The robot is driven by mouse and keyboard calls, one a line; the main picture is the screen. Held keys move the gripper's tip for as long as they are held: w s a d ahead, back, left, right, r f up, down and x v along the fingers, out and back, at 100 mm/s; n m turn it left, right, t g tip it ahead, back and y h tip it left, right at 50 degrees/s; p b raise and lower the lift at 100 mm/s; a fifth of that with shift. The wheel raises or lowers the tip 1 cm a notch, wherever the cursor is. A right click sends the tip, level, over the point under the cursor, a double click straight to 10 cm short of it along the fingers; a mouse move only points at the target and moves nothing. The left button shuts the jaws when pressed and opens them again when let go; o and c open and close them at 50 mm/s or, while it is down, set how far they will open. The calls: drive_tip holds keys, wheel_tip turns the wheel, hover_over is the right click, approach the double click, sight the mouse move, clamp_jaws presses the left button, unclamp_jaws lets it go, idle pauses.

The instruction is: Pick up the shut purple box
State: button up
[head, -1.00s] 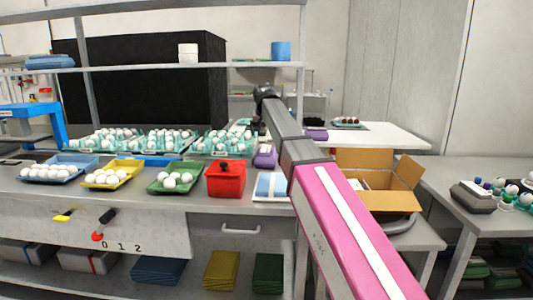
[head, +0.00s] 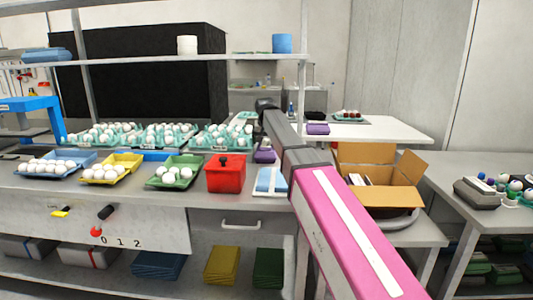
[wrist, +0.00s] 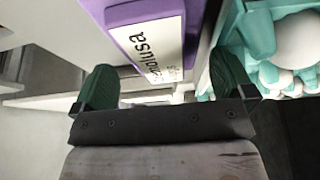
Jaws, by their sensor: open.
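A purple box (head: 264,156) stands on the long bench, right of the egg trays and behind the red box, partly hidden by my arm in the head view. In the wrist view a purple box (wrist: 150,32) with a white printed label lies ahead of my gripper (wrist: 163,76), its top looking closed. My two green fingers are spread wide with nothing between them; the box is beyond the tips, apart from them as far as I can tell. Another purple box (head: 317,129) lies on the white table at the back.
Teal trays of white eggs (head: 166,135) stand close left of the purple box; one also shows at the right in the wrist view (wrist: 235,40). A red box (head: 225,174) and a blue-white item (head: 271,181) are in front. An open carton (head: 405,196) stands right.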

drive_tip(key=shift+x, duration=1.2)
drive_tip(key=shift+f, duration=0.2)
drive_tip(key=c, duration=0.4)
